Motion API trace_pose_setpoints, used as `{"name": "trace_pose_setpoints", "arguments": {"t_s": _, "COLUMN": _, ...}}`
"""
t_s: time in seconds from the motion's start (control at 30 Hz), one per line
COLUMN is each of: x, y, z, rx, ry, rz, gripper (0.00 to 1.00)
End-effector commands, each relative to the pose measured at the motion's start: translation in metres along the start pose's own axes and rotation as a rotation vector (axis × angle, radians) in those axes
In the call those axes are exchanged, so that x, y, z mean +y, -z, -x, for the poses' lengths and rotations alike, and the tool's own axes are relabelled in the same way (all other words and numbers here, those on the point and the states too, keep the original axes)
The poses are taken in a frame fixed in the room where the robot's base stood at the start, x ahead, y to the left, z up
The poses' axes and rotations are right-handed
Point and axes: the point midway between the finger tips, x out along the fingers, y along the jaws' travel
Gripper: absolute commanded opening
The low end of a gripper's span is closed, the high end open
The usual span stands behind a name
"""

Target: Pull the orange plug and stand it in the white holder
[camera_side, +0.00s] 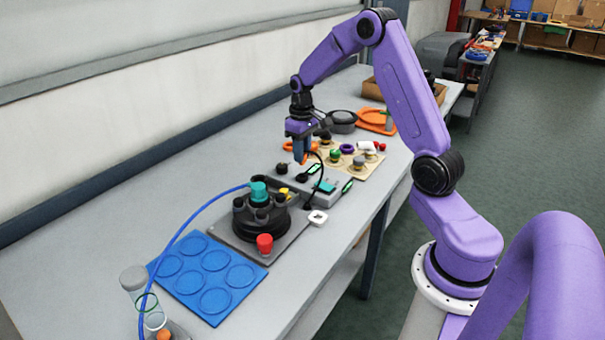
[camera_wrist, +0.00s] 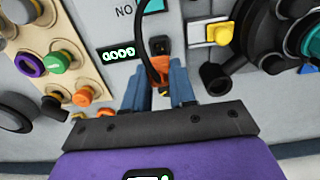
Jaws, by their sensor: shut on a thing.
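My gripper (camera_side: 301,152) is over the back end of the grey panel unit (camera_side: 328,194). In the wrist view its blue fingers (camera_wrist: 158,75) are shut on the orange plug (camera_wrist: 183,88), which is partly hidden between them. A black cable (camera_wrist: 147,50) runs from the plug and arcs down to the panel in the side view. A dark socket (camera_wrist: 158,44) lies just beyond the fingertips. I cannot tell whether the plug touches it. The white holder (camera_side: 318,217), a small square block with a dark opening, sits on the table at the panel's front right.
A round black device (camera_side: 262,218) with a teal cap and blue hose stands in front. A blue mat (camera_side: 207,278) lies nearer the camera. A tan board (camera_side: 350,160) with coloured knobs is behind the panel. Table near the white holder is clear toward the right edge.

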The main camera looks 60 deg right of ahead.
Motion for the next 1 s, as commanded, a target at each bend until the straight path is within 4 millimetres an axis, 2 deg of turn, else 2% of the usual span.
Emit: {"name": "trace_pose_setpoints", "arguments": {"t_s": 1.0, "x": -0.086, "y": -0.104, "z": 0.001, "rx": 0.001, "ry": 0.0, "rz": 0.004, "gripper": 0.0}}
